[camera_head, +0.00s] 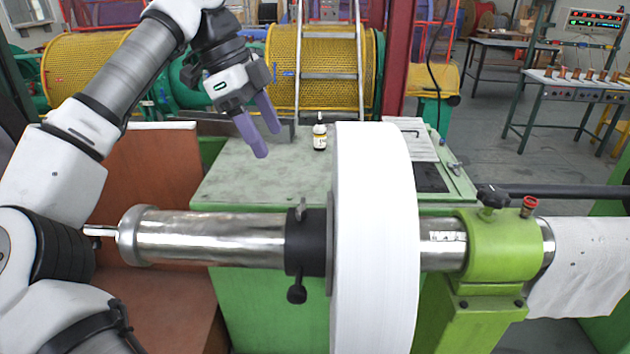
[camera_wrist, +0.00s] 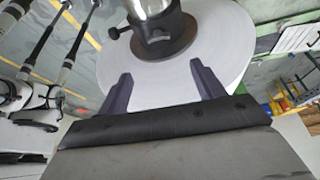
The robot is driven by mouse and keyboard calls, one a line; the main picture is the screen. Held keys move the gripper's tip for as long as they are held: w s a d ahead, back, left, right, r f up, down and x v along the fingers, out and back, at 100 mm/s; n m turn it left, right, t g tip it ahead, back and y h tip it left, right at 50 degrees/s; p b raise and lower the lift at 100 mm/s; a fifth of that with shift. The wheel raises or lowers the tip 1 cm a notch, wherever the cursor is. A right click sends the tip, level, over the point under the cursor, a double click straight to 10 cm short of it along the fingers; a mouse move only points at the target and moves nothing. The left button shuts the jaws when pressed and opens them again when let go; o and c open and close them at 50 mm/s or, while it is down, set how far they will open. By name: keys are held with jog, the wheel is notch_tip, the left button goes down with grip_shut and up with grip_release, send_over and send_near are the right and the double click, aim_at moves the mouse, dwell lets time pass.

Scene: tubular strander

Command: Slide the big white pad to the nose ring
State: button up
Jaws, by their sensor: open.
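The big white pad (camera_head: 375,240) is a thick white disc standing upright around a shiny metal shaft (camera_head: 205,238). A black collar (camera_head: 305,255) with a knob sits on the shaft just left of the pad; I cannot tell whether they touch. The label nose ring is not marked on anything, so I cannot tell which ring it is. My gripper (camera_head: 267,142) is open and empty, above and left of the pad, its purple fingers pointing down. In the wrist view the fingers (camera_wrist: 159,82) show apart in front of the pad's face (camera_wrist: 228,45), with the collar (camera_wrist: 157,42) above.
A green clamp block (camera_head: 503,245) holds the shaft right of the pad. A green-topped cabinet (camera_head: 262,168) stands behind, with a small bottle (camera_head: 319,134) on it. A ladder (camera_head: 329,75) and yellow mesh guards are farther back. The air above the shaft's left part is clear.

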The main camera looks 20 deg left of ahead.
aim_at(301, 204)
jog(key=b+x, duration=0.9)
jog(key=x, duration=0.4)
jog(key=shift+s+f+b, duration=0.1)
jog(key=shift+f+b, duration=0.2)
jog(key=shift+f, duration=0.1)
jog(key=c, duration=1.4)
